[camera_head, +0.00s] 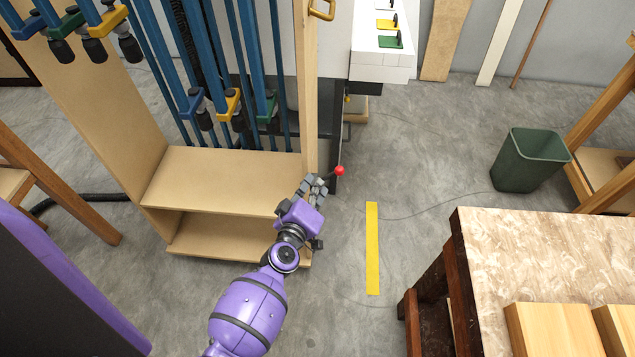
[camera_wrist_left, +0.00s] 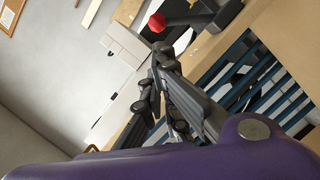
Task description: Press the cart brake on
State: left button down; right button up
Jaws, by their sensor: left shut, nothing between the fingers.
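The cart (camera_head: 225,178) is a light wooden rack holding blue bar clamps, at the left of the head view. The brake shows as a red ball knob (camera_head: 340,170) on a dark lever by the cart's right side post. The knob also shows at the top of the left wrist view (camera_wrist_left: 157,22), with its dark lever (camera_wrist_left: 190,17) running right. My left gripper (camera_head: 318,181) is shut and empty, just left of and slightly below the knob in the head view. In the wrist view its fingertips (camera_wrist_left: 163,52) point toward the knob, apparently with a small gap. My right gripper is not in view.
A workbench (camera_head: 485,235) with boards fills the lower right. A green bin (camera_head: 530,160) stands on the floor at the right. A yellow floor strip (camera_head: 372,248) lies between cart and bench on clear concrete. A yellow handle (camera_head: 322,10) sits atop the cart's post.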

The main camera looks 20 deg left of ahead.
pick_arm(q)
send_over(328, 177)
jog(key=s, duration=0.3)
jog(key=f, duration=0.2)
jog(key=shift+w+a+r+b, duration=0.15)
jog(key=shift+w+r+b, duration=0.1)
jog(key=shift+b, duration=0.25)
jog(key=shift+w, duration=0.1)
